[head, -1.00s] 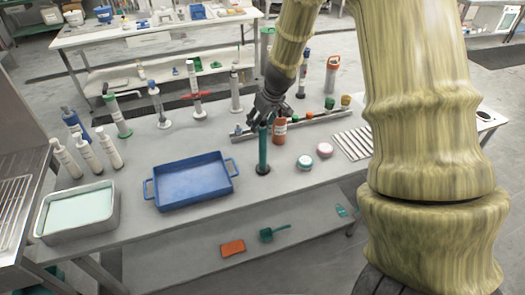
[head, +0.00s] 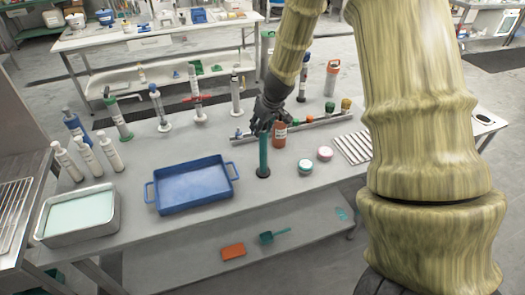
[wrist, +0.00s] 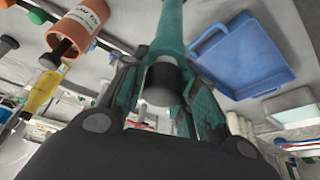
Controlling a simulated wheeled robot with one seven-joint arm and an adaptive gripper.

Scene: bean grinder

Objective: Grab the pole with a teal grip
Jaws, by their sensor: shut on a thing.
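The pole with a teal grip (head: 263,157) stands upright on the table, on a dark round base. My gripper (head: 265,128) is at its upper end and shut on it. In the wrist view the teal pole (wrist: 168,35) runs between the fingers of my gripper (wrist: 163,95), with a dark rounded end near the palm. The fingers hide part of the pole's top.
A blue tray (head: 193,186) lies to the left on the table (head: 215,240). Several stands and bottles line the back.

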